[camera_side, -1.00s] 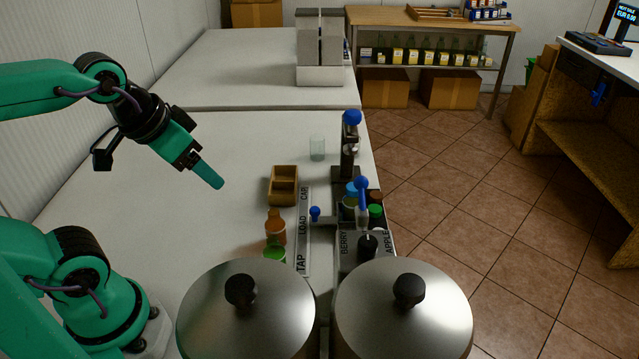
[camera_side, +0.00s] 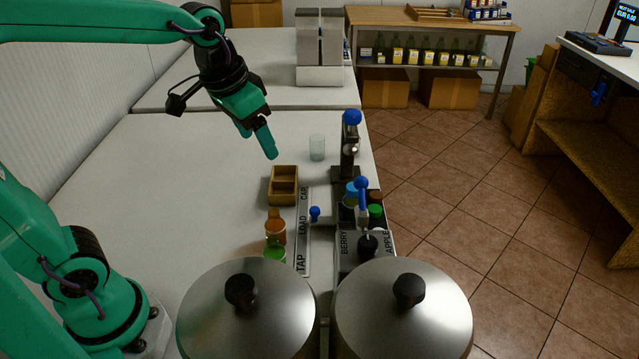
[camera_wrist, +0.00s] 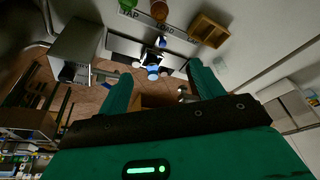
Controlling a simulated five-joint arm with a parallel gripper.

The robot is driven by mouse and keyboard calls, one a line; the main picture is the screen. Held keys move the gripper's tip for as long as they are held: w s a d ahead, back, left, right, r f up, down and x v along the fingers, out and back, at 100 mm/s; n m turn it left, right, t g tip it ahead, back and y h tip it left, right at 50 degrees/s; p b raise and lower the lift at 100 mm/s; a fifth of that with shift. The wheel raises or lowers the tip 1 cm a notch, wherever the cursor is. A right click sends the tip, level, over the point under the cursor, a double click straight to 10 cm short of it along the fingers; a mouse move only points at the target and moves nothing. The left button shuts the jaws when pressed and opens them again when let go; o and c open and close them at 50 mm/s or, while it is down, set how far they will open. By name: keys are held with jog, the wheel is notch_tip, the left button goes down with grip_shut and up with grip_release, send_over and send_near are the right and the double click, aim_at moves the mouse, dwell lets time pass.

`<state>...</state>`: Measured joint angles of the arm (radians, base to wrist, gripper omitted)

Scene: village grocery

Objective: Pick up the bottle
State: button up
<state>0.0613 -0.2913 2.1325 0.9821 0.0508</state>
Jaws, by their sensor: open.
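An amber bottle (camera_side: 275,230) stands upright on the white table, left of the metal strip marked TAP, LOAD and CAP. A green-topped item (camera_side: 275,252) stands just in front of it, partly hidden by a pot lid. The amber bottle also shows at the top of the wrist view (camera_wrist: 159,11), with the green top (camera_wrist: 128,4) beside it. My gripper (camera_side: 268,148) is up above the table, behind and above the bottle, pointing down. In the wrist view its fingers (camera_wrist: 160,82) are spread with nothing between them. It touches nothing.
A wooden box (camera_side: 284,197) sits behind the bottle, with a clear glass (camera_side: 317,148) farther back. A blue-handled press (camera_side: 350,150) and a rack of coloured caps stand to the right. Two lidded steel pots (camera_side: 246,310) fill the front. The table's left side is clear.

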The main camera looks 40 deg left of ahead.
jog(key=w+d+f+m+g, duration=0.1)
jog(key=w+d+f+g, duration=0.2)
jog(key=w, duration=0.8)
jog(key=m, duration=0.1)
send_over(353, 195)
jog(key=w+a, duration=0.1)
jog(key=f, duration=0.8)
jog(key=shift+a+f, duration=0.2)
jog(key=shift+f, duration=0.2)
jog(key=shift+w+d+f+g, duration=0.15)
jog(key=shift+w+f+g, duration=0.05)
jog(key=shift+f+g, duration=0.15)
jog(key=shift+f, duration=0.1)
jog(key=shift+f, duration=1.2)
jog(key=shift+f, duration=0.1)
jog(key=shift+f, duration=2.55)
